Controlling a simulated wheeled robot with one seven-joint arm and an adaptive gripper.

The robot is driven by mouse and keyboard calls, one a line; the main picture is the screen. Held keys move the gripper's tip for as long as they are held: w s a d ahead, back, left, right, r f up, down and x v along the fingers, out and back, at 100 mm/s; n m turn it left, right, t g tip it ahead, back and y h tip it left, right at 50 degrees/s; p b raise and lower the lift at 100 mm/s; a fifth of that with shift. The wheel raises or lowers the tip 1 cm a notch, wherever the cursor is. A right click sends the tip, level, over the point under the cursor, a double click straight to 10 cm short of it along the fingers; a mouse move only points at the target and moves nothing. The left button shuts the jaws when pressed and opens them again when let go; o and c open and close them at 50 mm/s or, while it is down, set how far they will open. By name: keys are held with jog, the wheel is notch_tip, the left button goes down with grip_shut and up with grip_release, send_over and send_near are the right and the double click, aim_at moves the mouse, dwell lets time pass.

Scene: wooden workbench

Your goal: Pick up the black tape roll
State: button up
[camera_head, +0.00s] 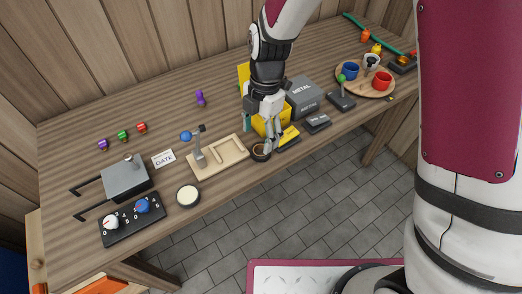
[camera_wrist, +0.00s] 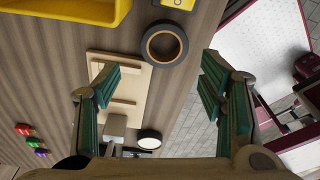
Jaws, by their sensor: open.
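The black tape roll (camera_wrist: 183,44) lies flat on the workbench in the wrist view, its hole showing a tan inner rim. In the head view the tape roll (camera_head: 262,158) sits near the bench's front edge, at the right end of a wooden tray. My gripper (camera_wrist: 160,78) is open and empty, with its two green-padded fingers spread wide. The roll shows ahead of the fingertips, between their lines, not between the fingers. In the head view my gripper (camera_head: 268,143) points down just above the roll, partly covering the area behind it.
The light wooden tray (camera_head: 228,164) with a grey post stands left of the roll. A yellow bin (camera_head: 263,126) is behind my gripper, with a grey METAL box (camera_head: 304,95) to its right. A white-topped round disc (camera_head: 188,196) lies left. The floor (camera_head: 290,205) is open in front.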

aim_at(259, 153)
jog(key=shift+d+f, duration=0.1)
jog(key=shift+f, duration=2.6)
jog(key=shift+c, duration=0.6)
jog(key=c, duration=1)
jog(key=shift+o, duration=0.2)
jog(key=shift+r, duration=0.1)
